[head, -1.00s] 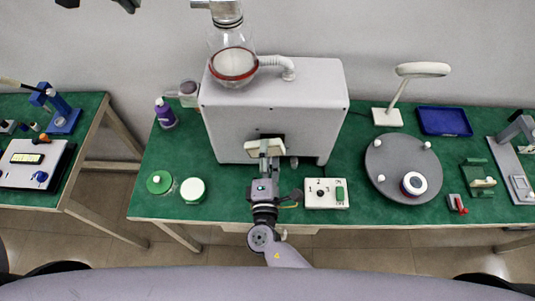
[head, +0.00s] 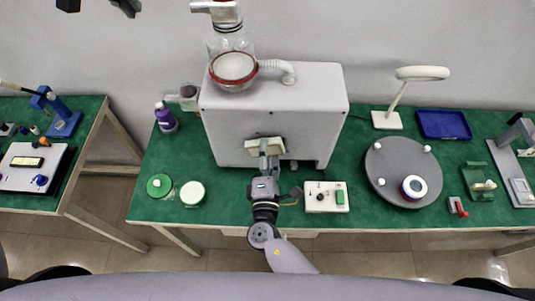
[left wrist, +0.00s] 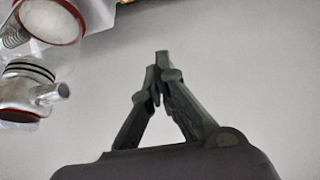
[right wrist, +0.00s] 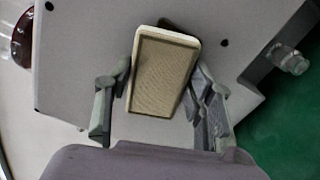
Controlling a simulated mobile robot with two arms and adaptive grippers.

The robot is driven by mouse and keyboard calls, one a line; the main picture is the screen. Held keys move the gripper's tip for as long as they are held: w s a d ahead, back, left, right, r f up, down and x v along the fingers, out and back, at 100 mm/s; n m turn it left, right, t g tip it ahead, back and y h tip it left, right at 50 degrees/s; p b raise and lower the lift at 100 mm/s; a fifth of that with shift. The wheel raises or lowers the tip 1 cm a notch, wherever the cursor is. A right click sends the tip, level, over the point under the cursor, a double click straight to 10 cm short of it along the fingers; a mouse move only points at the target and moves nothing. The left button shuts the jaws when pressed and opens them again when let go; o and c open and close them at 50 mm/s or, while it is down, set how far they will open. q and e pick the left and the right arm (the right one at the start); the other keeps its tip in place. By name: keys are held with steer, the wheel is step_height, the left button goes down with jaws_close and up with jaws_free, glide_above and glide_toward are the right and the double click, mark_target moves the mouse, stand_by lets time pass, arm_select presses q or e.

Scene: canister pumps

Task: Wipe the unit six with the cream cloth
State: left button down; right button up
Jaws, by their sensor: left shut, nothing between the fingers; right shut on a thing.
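The cream cloth (head: 265,145) is a flat, block-like pad, held upright against or just in front of the front face of the large white unit (head: 270,105). I see no number on this unit, so I cannot confirm that it is unit six. My right gripper (head: 265,155) is shut on the cloth; the right wrist view shows the cloth (right wrist: 163,75) between its fingers, with the unit's face (right wrist: 85,50) behind. My left gripper (left wrist: 162,60) is shut and empty in front of the grey wall. Whether the cloth touches the face is unclear.
A glass flask (head: 233,68) with a red rim sits on top of the unit. A switch box (head: 326,197) stands to the right of my right arm, two round lids (head: 193,193) to its left. A purple bottle (head: 166,118) and a grey turntable (head: 402,170) flank the unit.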

mark_target(279, 151)
steer(key=shift+w, duration=0.2)
steer(key=shift+d, duration=0.15)
steer(key=shift+s+d, duration=0.1)
steer(key=shift+d, duration=2.8)
steer(key=shift+a+r, duration=0.1)
steer(key=shift+a, duration=3)
